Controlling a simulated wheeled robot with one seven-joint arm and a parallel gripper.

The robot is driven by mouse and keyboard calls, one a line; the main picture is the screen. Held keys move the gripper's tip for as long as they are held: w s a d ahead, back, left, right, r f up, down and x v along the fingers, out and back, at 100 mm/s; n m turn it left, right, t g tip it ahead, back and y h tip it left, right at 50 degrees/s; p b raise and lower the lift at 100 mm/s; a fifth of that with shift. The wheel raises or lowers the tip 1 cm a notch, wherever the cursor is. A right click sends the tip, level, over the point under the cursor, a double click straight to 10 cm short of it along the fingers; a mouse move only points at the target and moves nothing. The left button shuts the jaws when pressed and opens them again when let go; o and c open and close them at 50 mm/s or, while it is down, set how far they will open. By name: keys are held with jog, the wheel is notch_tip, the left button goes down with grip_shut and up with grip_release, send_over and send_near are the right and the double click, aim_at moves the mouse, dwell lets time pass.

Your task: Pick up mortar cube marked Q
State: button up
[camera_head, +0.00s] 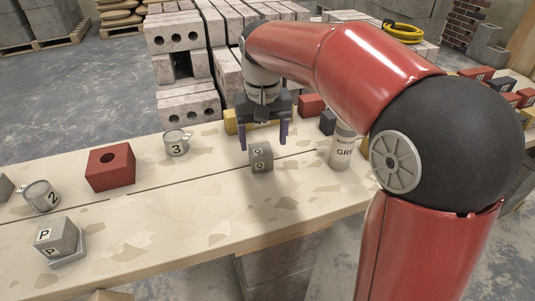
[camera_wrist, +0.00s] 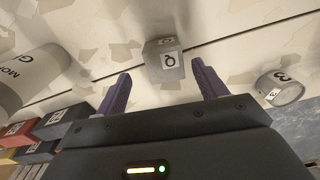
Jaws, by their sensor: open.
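The grey mortar cube marked Q (camera_head: 261,158) stands on the pale plank table, near its middle. It also shows in the wrist view (camera_wrist: 164,62), beyond the fingertips and between their lines. My gripper (camera_head: 265,141) is open and empty, with its two purple fingers pointing down above and behind the cube. In the wrist view, the fingers of my gripper (camera_wrist: 160,80) are spread wider than the cube and no contact shows. Another grey cube, marked P (camera_head: 57,237), sits on a small grey plate at the table's front left.
A mug marked 3 (camera_head: 176,143) and a red brick with a hole (camera_head: 110,167) stand left of the Q cube. A mug marked 2 (camera_head: 41,195) is farther left. A labelled white cylinder (camera_head: 341,150) stands right, beside my arm. Stacked blocks (camera_head: 187,75) rise behind the table.

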aim_at(261, 149)
jog(key=f, duration=0.5)
jog(key=shift+a, duration=0.35)
jog(key=c, duration=1.1)
jog(key=shift+c, duration=0.7)
jog(key=shift+r, duration=0.15)
